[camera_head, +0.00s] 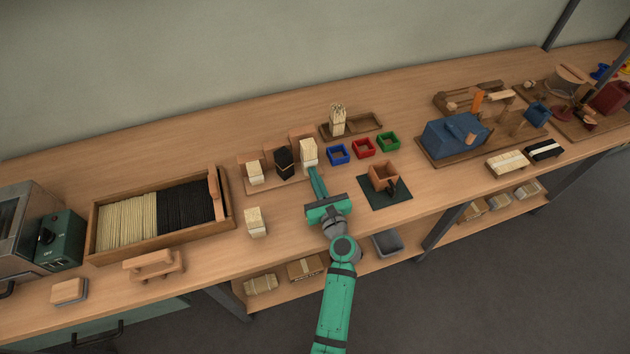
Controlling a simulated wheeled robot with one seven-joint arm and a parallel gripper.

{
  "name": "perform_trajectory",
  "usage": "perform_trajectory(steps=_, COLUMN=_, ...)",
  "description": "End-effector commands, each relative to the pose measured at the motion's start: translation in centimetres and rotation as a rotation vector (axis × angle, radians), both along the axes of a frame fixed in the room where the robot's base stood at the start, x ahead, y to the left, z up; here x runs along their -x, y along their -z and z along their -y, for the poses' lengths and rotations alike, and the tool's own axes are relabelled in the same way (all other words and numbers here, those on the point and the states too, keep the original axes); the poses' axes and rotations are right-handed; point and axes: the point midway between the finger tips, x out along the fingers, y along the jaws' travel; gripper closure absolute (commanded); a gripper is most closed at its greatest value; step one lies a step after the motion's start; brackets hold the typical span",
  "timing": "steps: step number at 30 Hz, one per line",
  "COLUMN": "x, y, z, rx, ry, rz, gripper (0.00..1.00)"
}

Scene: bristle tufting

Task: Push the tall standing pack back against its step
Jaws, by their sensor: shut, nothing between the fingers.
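The tall pale pack (309,152) stands upright at the right end of a low wooden stand, in front of the wooden step (296,140) behind it. My gripper (315,172) is shut and empty. Its green fingers point at the front of the tall pack, with the tips at or very near its lower face. I cannot tell whether they touch, or whether any gap is left between the pack and its step. A black pack (284,162) and a shorter pale pack (255,172) stand to the left on the same stand.
A loose pale pack (256,222) stands on the bench left of my gripper. Blue (338,154), red (363,148) and green (388,142) trays lie to the right. A wooden box (382,177) sits on a dark mat (398,204). A bristle crate (100,250) stands at left.

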Motion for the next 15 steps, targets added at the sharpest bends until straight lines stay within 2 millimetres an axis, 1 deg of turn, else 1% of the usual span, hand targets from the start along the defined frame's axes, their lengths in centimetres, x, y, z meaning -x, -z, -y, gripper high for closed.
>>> perform_trajectory(steps=8, x=-0.1, y=0.0, z=-0.3, rx=0.0, ry=-0.005, rz=0.0, gripper=1.0)
perform_trajectory(steps=15, x=-2.3, y=0.0, z=-1.4, rx=0.001, ry=-0.01, rz=0.0, gripper=1.0)
